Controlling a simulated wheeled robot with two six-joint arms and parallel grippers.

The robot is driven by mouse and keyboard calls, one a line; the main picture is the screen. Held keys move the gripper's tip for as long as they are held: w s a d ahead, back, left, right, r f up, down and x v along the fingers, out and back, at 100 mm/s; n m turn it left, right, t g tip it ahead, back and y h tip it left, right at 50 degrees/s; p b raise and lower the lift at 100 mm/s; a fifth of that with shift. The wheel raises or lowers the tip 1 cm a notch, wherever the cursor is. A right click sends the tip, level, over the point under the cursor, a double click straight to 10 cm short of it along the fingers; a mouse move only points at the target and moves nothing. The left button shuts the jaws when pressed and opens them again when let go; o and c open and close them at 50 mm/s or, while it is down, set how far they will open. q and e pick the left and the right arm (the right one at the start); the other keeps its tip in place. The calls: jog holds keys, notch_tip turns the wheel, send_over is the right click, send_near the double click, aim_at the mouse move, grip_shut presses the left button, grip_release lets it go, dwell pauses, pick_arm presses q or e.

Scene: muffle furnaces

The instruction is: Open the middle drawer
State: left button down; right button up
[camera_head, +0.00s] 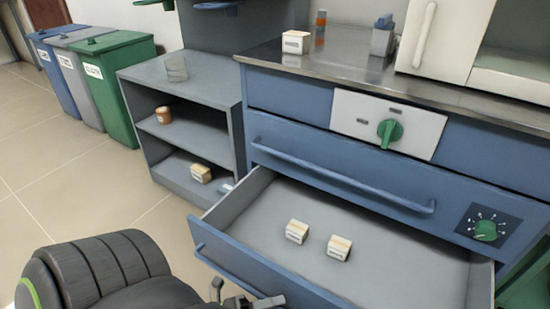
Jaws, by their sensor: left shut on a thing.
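The blue cabinet (285,97) has an open drawer (390,275) below a closed upper drawer (300,150) with a long bar handle (345,183). The open drawer is pulled well out toward me, showing its grey inside. Two small pale boxes, one (297,231) left of the other (339,247), lie in it. My left gripper (243,299) is at the bottom edge of the view, at the open drawer's front, shut on its bar handle (225,268). The fingertips are partly cut off by the frame. My right gripper is not in view.
A grey open shelf (190,80) stands left of the cabinet, holding a brown jar (163,114) and small boxes. Several bins, including a green one (118,85), stand at the back left. A white appliance (445,40) sits on the counter. Tiled floor at left is clear.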

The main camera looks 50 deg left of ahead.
pick_arm(q)
jog(key=c, duration=1.4)
grip_release()
jog(key=shift+c, duration=0.2)
jog(key=v, duration=1.7)
jog(key=shift+s+a+p, duration=0.2)
jog(key=shift+p, duration=0.2)
